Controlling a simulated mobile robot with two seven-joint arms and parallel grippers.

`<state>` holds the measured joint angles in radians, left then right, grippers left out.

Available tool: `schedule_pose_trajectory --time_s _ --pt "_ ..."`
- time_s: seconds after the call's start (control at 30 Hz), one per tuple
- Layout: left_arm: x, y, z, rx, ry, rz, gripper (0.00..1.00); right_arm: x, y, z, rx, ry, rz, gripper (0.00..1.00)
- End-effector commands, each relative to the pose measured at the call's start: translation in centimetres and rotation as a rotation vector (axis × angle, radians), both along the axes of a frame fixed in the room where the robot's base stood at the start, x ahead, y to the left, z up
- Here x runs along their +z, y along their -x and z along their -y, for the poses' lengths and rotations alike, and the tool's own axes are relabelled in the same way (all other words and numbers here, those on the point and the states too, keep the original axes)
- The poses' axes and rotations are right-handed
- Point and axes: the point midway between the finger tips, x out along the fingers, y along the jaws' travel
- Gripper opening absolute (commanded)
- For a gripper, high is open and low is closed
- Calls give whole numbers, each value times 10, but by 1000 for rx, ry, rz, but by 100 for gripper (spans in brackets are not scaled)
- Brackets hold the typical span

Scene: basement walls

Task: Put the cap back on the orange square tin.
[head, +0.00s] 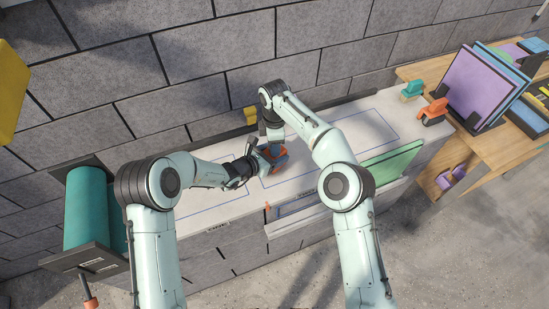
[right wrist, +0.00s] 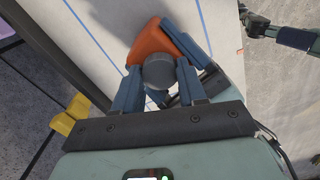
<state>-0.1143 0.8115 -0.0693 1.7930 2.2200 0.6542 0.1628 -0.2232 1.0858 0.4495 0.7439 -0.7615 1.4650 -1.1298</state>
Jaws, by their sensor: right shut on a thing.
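The orange square tin (right wrist: 150,42) shows in the right wrist view just beyond a round grey cap (right wrist: 158,71). The tin also shows, partly hidden, over the bench in the head view (head: 283,157). My right gripper (right wrist: 158,82) is shut on the cap, with a blue finger on each side. The cap overlaps the tin in this view; I cannot tell whether they touch. My left gripper (head: 262,160) is at the tin from the left, and a blue finger lies along the tin's side in the right wrist view.
The white bench top (head: 215,200) has blue outlined areas. A yellow object (head: 250,115) stands behind the grippers near the block wall. A teal roll (head: 85,208) is at the left end. Teal (head: 411,91) and orange (head: 433,110) items stand at the right; the bench between is mostly clear.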

Motion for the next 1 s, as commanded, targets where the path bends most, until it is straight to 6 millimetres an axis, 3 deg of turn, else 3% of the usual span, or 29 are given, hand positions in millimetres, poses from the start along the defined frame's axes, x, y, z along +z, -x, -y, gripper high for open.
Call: schedule_pose_trajectory --time_s 0.3,0.5,0.67,0.93,0.97,1.0 --pt "1 -1 0 1 1 0 0 0 1 -1 -783 2 1 4" --pt "1 -1 0 1 0 1 0 0 1 -1 -1172 0 0 4" --pt "1 -1 0 1 0 1 0 -1 1 -1 -1299 0 -2 4" --pt "1 -1 0 1 0 1 0 -1 1 -1 -1307 0 -3 4" --pt "1 -1 0 1 0 1 0 -1 1 -1 -1307 0 -3 44" --pt "1 -1 0 1 0 1 0 -1 1 -1 -1306 -1 -2 57"
